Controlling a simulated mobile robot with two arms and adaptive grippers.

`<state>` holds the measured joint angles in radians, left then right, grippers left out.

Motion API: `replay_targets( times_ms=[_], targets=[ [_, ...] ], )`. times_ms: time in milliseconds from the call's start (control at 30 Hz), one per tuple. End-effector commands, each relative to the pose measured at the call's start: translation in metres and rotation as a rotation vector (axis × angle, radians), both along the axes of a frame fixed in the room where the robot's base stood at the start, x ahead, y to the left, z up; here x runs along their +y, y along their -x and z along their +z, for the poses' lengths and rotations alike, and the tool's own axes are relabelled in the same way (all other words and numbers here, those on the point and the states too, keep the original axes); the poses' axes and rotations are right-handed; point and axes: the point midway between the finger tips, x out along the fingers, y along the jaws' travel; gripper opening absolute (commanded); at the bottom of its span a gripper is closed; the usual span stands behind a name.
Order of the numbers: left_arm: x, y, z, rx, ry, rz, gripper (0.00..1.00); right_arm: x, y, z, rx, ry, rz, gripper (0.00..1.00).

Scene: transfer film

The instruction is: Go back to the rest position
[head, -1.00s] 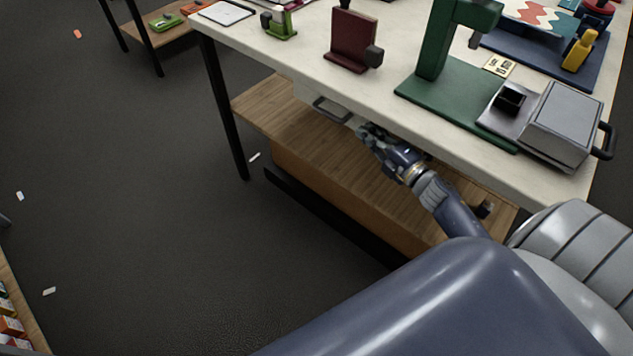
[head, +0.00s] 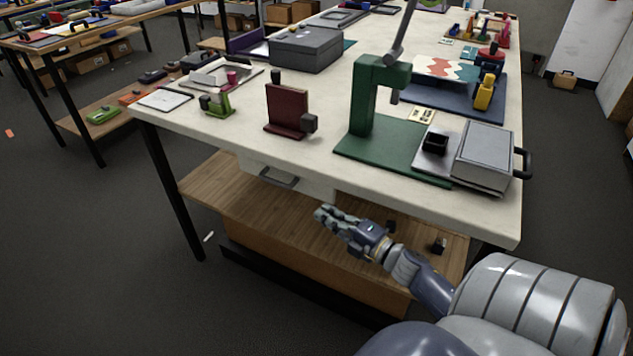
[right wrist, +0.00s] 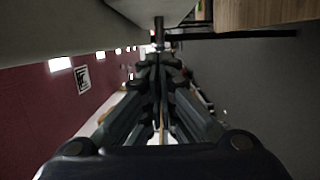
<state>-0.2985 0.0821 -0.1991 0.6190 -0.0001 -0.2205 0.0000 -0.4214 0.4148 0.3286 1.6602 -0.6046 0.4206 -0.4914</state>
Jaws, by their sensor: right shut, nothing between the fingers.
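My right gripper (head: 338,219) is shut and empty in the head view. It is in front of the workbench (head: 240,137), lower than the top and over the wooden lower shelf (head: 225,195) as seen from the head. The drawer (head: 315,184) under the bench top, with its grey handle (head: 279,181), is to the upper left of the gripper and apart from it. In the right wrist view my right gripper's fingers (right wrist: 158,62) are together with nothing between them. My left gripper is in neither view.
A green press (head: 378,110), a grey box-like device (head: 483,157) and a dark red stand (head: 286,110) are on the bench top near its front edge. A black bench leg (head: 172,190) stands at the left. The dark floor (head: 90,260) at the left is mostly clear.

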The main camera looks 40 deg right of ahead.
Motion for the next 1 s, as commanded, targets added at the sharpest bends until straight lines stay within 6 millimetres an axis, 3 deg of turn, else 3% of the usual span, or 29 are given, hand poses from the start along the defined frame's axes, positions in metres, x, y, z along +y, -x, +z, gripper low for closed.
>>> replay_targets(
  times_ms=[100, 267, 567, 667, 767, 867, 1000],
  targets=[
    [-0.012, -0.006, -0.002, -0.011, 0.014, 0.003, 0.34, -0.002, 0.019, -0.001, 0.003, 0.0, 0.0, 0.0],
    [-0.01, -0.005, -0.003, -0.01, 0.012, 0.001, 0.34, -0.003, 0.034, -0.001, 0.001, -0.001, 0.0, 0.0],
    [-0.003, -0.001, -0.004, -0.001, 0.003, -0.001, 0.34, -0.004, 0.039, 0.0, 0.0, 0.0, 0.0, 0.0],
    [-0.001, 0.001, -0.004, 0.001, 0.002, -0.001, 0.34, -0.005, 0.039, -0.01, 0.019, -0.026, -0.014, 0.0],
    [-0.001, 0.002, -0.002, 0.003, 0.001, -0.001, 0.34, -0.01, 0.043, -0.045, 0.086, -0.119, -0.068, 0.0],
    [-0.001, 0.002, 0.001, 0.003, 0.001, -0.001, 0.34, -0.012, 0.055, -0.107, 0.202, -0.273, -0.16, 0.0],
    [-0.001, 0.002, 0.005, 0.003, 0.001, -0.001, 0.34, 0.003, 0.088, -0.208, 0.403, -0.509, -0.314, 0.0]
  ],
)
